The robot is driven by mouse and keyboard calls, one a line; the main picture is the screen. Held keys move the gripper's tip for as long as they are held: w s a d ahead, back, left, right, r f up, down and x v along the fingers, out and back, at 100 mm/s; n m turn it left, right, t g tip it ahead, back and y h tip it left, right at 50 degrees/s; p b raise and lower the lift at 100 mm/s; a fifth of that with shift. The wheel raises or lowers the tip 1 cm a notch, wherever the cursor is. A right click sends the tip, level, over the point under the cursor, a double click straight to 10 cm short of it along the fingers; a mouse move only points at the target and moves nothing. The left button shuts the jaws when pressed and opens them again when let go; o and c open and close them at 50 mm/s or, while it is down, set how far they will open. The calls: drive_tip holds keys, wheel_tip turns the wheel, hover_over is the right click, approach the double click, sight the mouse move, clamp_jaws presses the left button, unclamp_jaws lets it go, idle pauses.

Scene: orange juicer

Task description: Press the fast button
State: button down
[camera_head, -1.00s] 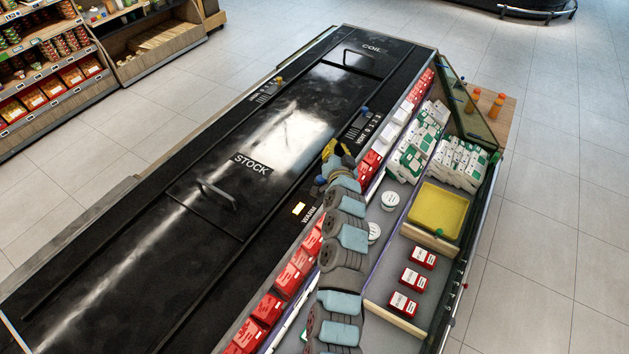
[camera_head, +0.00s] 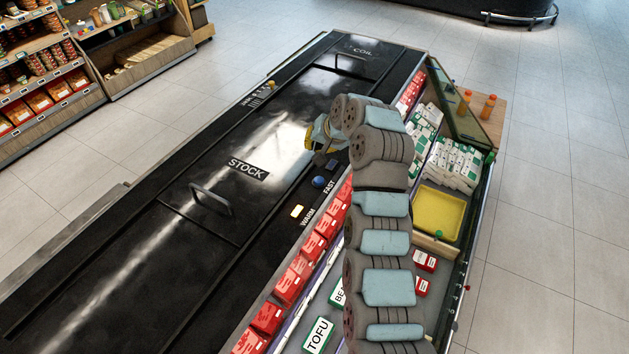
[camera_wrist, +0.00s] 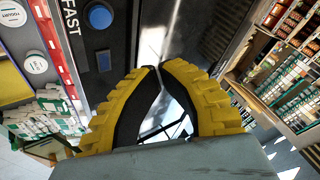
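The FAST label (camera_head: 329,187) is on the dark counter top. A round blue knob-like button (camera_head: 319,182) is right beside it, and a dark square button (camera_head: 332,165) lies just behind.
A lit WARM button (camera_head: 297,211) is nearer on the same strip. A STOCK lid with a raised handle (camera_head: 210,199) is at left. Red packs (camera_head: 290,285) line the counter edge. A yellow tray (camera_head: 440,212) and white-green packs (camera_head: 458,163) are at right.

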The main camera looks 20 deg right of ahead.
drive_tip(key=shift+f, duration=0.2)
drive_tip(key=shift+f+b, duration=1.25)
drive_tip(key=shift+f, duration=3)
drive_tip(key=shift+f, duration=0.1)
drive_tip(key=shift+f, duration=0.35)
drive_tip(key=shift+f+b, duration=0.35)
drive_tip(key=shift+f, duration=0.05)
drive_tip(key=shift+r, duration=0.85)
drive_tip(key=shift+r+p, duration=0.9)
drive_tip(key=shift+r, duration=1.55)
